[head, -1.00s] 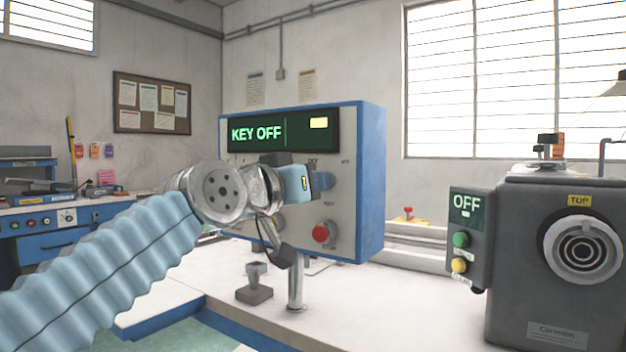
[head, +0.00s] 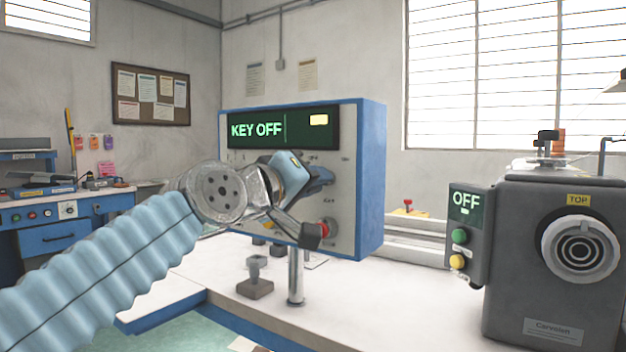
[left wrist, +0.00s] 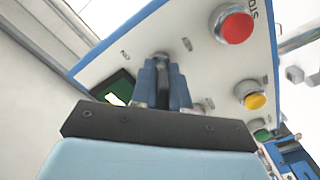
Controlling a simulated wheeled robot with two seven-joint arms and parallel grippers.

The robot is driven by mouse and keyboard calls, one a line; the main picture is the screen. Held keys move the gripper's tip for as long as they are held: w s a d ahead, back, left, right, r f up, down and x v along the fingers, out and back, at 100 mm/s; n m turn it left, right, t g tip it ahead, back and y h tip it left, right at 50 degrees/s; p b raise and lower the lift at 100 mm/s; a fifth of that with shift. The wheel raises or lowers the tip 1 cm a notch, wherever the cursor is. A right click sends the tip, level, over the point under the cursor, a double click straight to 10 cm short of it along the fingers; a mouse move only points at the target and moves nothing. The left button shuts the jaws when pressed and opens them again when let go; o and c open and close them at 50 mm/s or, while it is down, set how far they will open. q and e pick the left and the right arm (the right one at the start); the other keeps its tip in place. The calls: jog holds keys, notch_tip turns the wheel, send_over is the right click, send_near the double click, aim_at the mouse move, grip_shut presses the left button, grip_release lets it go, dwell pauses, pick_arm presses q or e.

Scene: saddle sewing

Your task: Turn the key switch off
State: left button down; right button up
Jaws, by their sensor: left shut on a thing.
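The blue control box (head: 372,180) stands on the white table, and its display (head: 283,129) reads "KEY OFF". My left gripper (head: 326,178) is at the box's front face, tilted, and covers the key switch in the head view. In the left wrist view the blue fingers (left wrist: 161,78) point at the panel (left wrist: 200,58) and are closed together on the key switch, of which only a small dark part shows between the tips. My right gripper is in neither view.
A red button (head: 327,229) sits below my left gripper on the panel; the left wrist view also shows a yellow button (left wrist: 256,101). A grey machine (head: 550,270) with an "OFF" display stands at right.

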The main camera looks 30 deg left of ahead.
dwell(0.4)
pick_arm(q)
jog(key=c, duration=1.2)
grip_release()
jog(key=shift+c, duration=0.2)
jog(key=s+a+b, duration=0.1)
jog(key=s+b, duration=0.1)
jog(key=s, duration=1.1)
jog(key=shift+s+b, duration=0.35)
jog(key=shift+s, duration=0.05)
